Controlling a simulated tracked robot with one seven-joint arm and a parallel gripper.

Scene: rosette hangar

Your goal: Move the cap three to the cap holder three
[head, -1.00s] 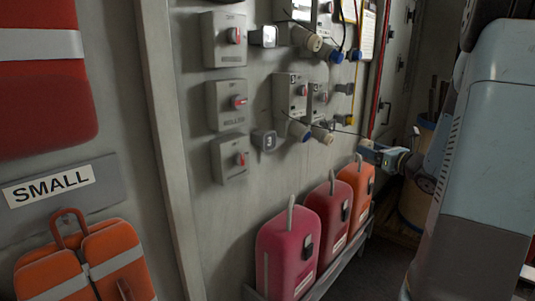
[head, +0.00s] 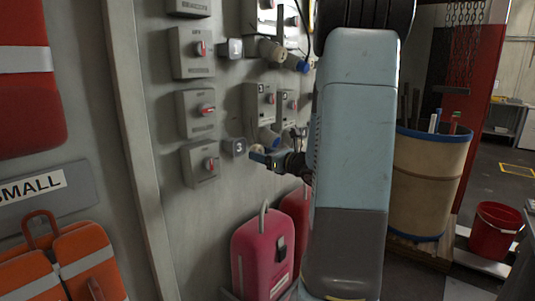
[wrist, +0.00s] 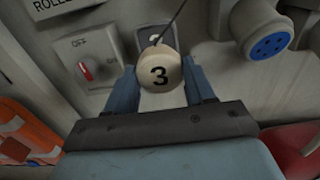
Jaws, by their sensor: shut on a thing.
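Cap three (wrist: 160,72) is a round cream cap with a black "3" on its face, on a dark cord. In the wrist view it sits between the two blue fingers of my gripper (wrist: 164,84), which is shut on it. Cap holder three (head: 235,147) is a grey square block marked "3" on the wall in the head view. My gripper (head: 262,158) is just right of it there. In the wrist view the cap covers part of the holder (wrist: 145,36) behind it. I cannot tell whether they touch.
A switch box (head: 201,163) is left of the holder. A blue-faced socket (wrist: 268,46) is at upper right in the wrist view. Another holder (head: 230,48) is higher on the wall. Pink cases (head: 262,255) stand below. A bin (head: 430,185) and red bucket (head: 496,230) are right.

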